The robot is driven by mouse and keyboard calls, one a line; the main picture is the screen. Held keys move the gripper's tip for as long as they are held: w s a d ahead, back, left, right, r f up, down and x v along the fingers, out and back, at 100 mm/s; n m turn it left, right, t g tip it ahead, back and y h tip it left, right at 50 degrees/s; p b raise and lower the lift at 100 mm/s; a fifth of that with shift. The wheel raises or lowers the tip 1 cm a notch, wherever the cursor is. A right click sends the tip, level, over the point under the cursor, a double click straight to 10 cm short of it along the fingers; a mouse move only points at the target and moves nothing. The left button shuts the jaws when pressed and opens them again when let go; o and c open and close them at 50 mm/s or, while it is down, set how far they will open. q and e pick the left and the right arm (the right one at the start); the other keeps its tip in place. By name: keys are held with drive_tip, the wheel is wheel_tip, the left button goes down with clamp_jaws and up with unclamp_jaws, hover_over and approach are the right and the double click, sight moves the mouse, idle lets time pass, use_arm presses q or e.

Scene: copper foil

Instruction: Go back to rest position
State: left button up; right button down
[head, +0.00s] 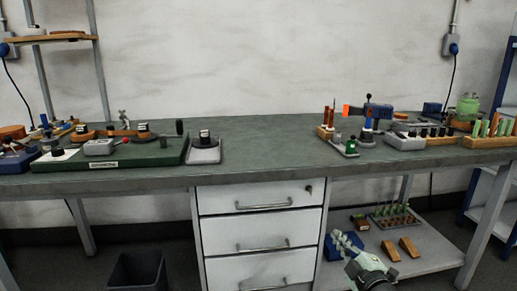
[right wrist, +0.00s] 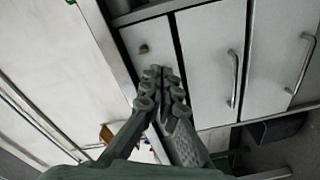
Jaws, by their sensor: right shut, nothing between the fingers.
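My right gripper (head: 347,240) shows at the bottom right of the head view, below the tabletop and in front of the lower shelf. Its fingers are closed together with nothing between them. The right wrist view also shows the shut gripper (right wrist: 160,85), with the white drawers behind it. My left gripper is not in the head view.
A green-topped workbench (head: 265,150) spans the view, its middle clear. Tools crowd its left and right ends. White drawers (head: 260,240) stand beneath it. A lower shelf (head: 430,258) holds wooden blocks (head: 409,247) and a rack. A dark bin (head: 137,272) stands at the lower left.

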drive_tip(key=s+d+f+m+g+h, duration=0.3)
drive_tip(key=s+d+f+m+g, duration=0.15)
drive_tip(key=s+f, duration=0.65)
drive_tip(key=s+d+f+m+g+h, duration=0.3)
drive_tip(key=s+f+m, duration=0.3)
drive_tip(key=f, duration=1)
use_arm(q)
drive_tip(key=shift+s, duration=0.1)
use_arm(e)
drive_tip(key=s+a+f+m+g, duration=0.1)
drive_tip(key=s+f+g, duration=0.3)
drive_tip(key=s, duration=0.8)
drive_tip(key=s+a+f+m+g+y, duration=0.1)
drive_tip(key=s+f+g, duration=0.3)
drive_tip(key=s+f, duration=0.4)
drive_tip(key=shift+s+f, duration=0.2)
drive_tip(key=shift+s, duration=2.5)
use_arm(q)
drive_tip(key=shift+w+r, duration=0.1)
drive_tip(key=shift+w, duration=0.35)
